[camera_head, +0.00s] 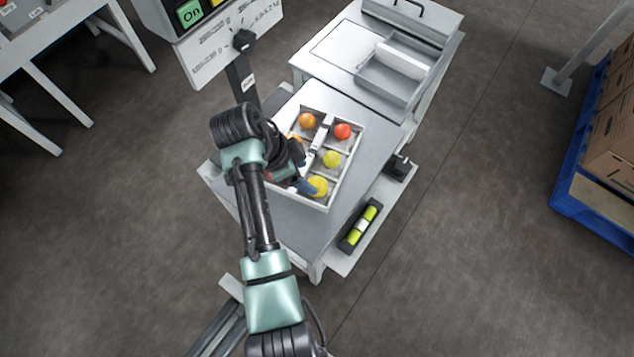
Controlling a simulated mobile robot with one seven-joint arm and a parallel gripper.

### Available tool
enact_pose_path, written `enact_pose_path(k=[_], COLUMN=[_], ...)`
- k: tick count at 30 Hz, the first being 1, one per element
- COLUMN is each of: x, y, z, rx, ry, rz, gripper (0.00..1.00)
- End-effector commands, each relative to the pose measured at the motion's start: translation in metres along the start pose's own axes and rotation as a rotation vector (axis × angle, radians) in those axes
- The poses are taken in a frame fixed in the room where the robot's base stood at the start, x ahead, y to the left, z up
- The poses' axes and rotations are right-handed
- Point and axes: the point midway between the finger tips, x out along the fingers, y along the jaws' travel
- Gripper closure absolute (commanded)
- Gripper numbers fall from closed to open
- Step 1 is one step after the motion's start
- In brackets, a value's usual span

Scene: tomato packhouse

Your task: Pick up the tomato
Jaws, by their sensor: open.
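Several tomatoes lie in a white divided tray (343,189) on the grey table. A red tomato (343,131) is at the tray's right, an orange tomato (307,120) at the far left, and a yellow tomato (331,158) right of the middle. Another yellow tomato (317,187) is at the near right. Parts of an orange and a red tomato show beside my arm, mostly hidden. My gripper (306,186) is open over the near part of the tray, its blue fingertip close to the near yellow tomato. I cannot tell whether they touch.
A lower side shelf holds a black holder (360,226) with yellow-green items and a small black device (400,167). A white cabinet (385,55) with an open compartment stands behind. A sign post (243,72) rises left of the tray. Boxes on a blue pallet (566,195) stand at right.

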Motion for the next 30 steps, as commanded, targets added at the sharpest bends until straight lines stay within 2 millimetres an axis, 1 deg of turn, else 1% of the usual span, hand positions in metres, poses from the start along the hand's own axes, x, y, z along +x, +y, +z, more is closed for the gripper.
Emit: enact_pose_path(k=[1, 3, 9, 11, 15, 18, 21, 27, 28, 30], x=[0.01, 0.018, 0.031, 0.038, 0.06, 0.072, 0.076, 0.076, 0.076, 0.076], y=[0.0, 0.0, 0.0, 0.0, -0.001, -0.001, -0.002, -0.002, -0.002, -0.002], z=[0.0, 0.001, 0.001, 0.003, 0.008, 0.007, 0.007, 0.007, 0.007, 0.007], rx=[0.0, -0.001, -0.001, -0.002, -0.001, -0.001, -0.001, -0.001, -0.001, -0.001], ry=[0.0, 0.0, -0.001, -0.001, -0.001, -0.001, -0.001, 0.0, 0.0, -0.001], rz=[0.002, 0.0, -0.001, 0.0, -0.001, -0.003, -0.004, -0.005, -0.005, -0.005], gripper=[0.29, 0.29, 0.29, 0.29, 0.29, 0.29, 0.29, 0.29, 0.33, 0.45])
